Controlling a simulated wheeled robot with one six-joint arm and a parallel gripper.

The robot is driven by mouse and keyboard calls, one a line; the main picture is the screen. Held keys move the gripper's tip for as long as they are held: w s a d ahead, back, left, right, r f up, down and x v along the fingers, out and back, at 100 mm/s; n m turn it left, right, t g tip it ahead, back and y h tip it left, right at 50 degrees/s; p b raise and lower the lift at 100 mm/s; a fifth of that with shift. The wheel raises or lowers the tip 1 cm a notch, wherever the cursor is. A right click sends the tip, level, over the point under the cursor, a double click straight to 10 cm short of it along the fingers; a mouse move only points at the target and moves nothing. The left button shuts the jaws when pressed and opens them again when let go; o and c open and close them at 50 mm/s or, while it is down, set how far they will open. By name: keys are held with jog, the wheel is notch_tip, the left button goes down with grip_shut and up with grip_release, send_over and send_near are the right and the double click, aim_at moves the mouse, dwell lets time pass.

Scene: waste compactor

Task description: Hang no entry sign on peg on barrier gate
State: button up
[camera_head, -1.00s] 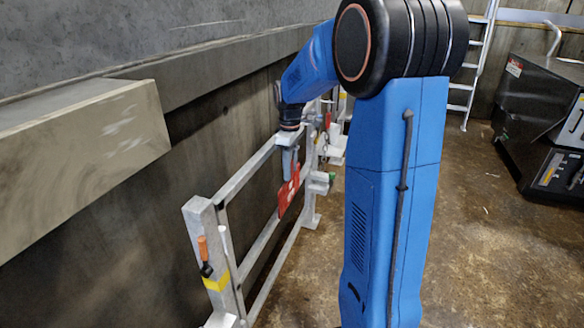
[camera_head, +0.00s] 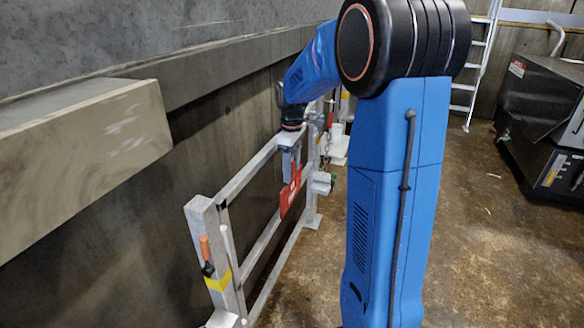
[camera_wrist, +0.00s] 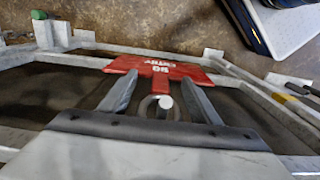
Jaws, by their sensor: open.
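The red no entry sign (camera_wrist: 155,69) shows upside down in the wrist view, with white lettering. In the head view the sign (camera_head: 290,193) hangs at the barrier gate (camera_head: 247,176), below my gripper (camera_head: 291,163). In the wrist view my gripper (camera_wrist: 160,77) is open, its two fingers apart on either side of a pale round peg end (camera_wrist: 165,102). A grey loop (camera_wrist: 147,106) at the sign's near edge appears to surround the peg. The exact contact between loop and peg is too small to tell.
The gate's near post (camera_head: 208,250) carries an orange-handled item (camera_head: 205,255) and yellow tape. A concrete wall runs close behind the gate. A dark machine (camera_head: 540,120) and a ladder (camera_head: 478,65) stand at the right. The floor between is clear.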

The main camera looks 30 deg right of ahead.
jog(key=shift+r, duration=0.1)
notch_tip(320, 180, up, 17)
jog(key=shift+r, duration=0.1)
jog(key=s+a+f+m+t, duration=0.25)
jog(key=s+a, duration=0.35)
jog(key=s, duration=0.5)
jog(key=s+a+f+m+t, duration=0.1)
jog(key=s+a+f+m, duration=0.35)
jog(key=s, duration=0.75)
jog(key=s+a+f+t, duration=0.1)
jog(key=s+a+f, duration=0.3)
jog(key=s, duration=0.4)
jog(key=shift+s+f+m, duration=0.3)
jog(key=shift+s+f, duration=0.1)
jog(key=shift+f, duration=0.5)
dwell(0.4)
